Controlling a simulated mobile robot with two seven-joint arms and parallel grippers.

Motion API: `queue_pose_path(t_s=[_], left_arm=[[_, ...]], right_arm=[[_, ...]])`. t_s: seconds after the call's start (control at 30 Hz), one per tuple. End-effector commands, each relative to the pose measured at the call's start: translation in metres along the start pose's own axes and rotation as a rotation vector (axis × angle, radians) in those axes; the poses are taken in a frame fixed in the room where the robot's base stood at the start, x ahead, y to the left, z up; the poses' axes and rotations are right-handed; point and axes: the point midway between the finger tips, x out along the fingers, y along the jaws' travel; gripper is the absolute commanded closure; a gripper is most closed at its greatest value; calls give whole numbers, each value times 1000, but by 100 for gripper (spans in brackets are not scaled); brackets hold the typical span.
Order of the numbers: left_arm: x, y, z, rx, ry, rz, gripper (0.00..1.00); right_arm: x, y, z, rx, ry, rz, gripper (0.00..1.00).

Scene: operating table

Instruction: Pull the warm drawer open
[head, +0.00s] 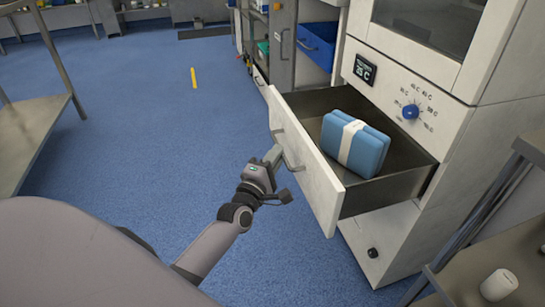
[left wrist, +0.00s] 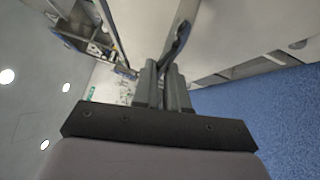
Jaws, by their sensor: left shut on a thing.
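The warm drawer (head: 308,165) is pulled out from the white cabinet in the head view, with its front panel well away from the cabinet face. A blue folded bundle with a white band (head: 355,144) lies inside it. My left gripper (head: 278,158) is at the drawer front, shut on the drawer's handle (head: 291,165). The left wrist view shows the two fingers (left wrist: 164,88) close together at the dark handle (left wrist: 181,42). Part of the handle is hidden by the fingers. My right gripper is in neither view.
The white cabinet (head: 385,235) has a blue knob (head: 411,111) and a temperature display (head: 365,69) above the drawer. A metal table (head: 30,135) stands at the left. A dark shelf with a white cup (head: 499,285) is at the lower right. Blue floor (head: 140,130) in front is mostly clear.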

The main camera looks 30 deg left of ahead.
Motion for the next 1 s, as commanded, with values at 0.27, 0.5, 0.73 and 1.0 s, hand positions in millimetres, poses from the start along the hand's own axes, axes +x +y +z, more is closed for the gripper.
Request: queue_pose_path(t_s=[0.27,0.5,0.73,1.0], left_arm=[[0,0,0,1,-1,-1,62],[-7,0,0,1,-1,-3,62],[-36,0,0,1,-1,-5,62],[-66,0,0,1,-1,-2,62]], right_arm=[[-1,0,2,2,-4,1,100],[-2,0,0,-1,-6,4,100],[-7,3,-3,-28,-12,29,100],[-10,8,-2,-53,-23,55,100]])
